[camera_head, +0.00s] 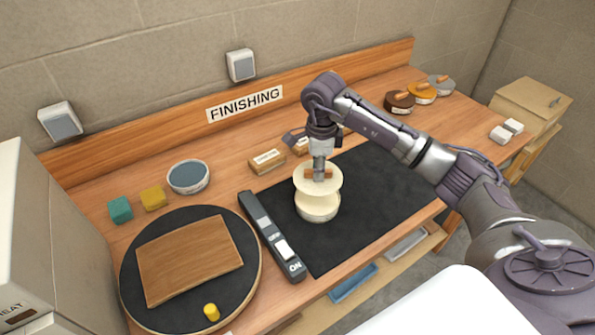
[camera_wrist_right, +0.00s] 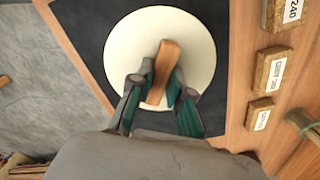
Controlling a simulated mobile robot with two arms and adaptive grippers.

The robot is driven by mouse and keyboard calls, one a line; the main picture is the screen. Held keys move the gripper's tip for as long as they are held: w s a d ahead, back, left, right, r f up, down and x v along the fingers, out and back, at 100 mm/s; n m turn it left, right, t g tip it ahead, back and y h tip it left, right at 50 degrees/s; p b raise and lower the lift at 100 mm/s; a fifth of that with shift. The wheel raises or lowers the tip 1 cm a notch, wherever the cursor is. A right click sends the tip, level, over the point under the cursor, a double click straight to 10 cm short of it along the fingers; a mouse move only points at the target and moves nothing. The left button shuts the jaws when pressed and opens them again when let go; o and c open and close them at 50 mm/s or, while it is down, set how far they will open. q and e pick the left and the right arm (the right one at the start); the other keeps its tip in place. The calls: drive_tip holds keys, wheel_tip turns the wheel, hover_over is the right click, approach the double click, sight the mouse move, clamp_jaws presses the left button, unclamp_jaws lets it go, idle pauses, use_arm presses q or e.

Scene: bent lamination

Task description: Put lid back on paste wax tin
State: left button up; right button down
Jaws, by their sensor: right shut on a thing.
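My right gripper (camera_head: 319,172) is shut on the wooden grip (camera_wrist_right: 163,72) of a round cream lid (camera_head: 334,179). The lid is over a round cream tin (camera_head: 318,210) on the black mat, and I cannot tell whether they touch. The lid hides most of the tin's top. In the right wrist view the lid (camera_wrist_right: 190,45) fills the middle, with both fingers on either side of the grip, and the tin is hidden under it. My left gripper is not in view.
The black mat (camera_head: 390,190) is clear around the tin. A long ON switch bar (camera_head: 270,235) lies left of it, beside a turntable (camera_head: 180,317) with a bent wooden sheet (camera_head: 190,260). Sanding blocks (camera_head: 267,160) stand behind; several handled tins (camera_head: 400,102) are at the back right.

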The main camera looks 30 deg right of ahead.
drive_tip(key=shift+w+d+f+b, duration=0.1)
drive_tip(key=shift+d+f+b, duration=0.3)
drive_tip(key=shift+f, duration=0.35)
drive_tip(key=shift+d+f, duration=0.1)
drive_tip(key=shift+f, duration=0.25)
drive_tip(key=shift+a+f+b, duration=0.2)
drive_tip(key=shift+f+b, duration=0.4)
drive_tip(key=shift+f, duration=0.55)
drive_tip(key=shift+f+b, duration=0.8)
drive_tip(key=shift+b, duration=0.1)
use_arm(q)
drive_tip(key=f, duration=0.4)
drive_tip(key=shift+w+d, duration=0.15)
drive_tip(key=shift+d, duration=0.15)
use_arm(e)
drive_tip(key=shift+f, duration=0.35)
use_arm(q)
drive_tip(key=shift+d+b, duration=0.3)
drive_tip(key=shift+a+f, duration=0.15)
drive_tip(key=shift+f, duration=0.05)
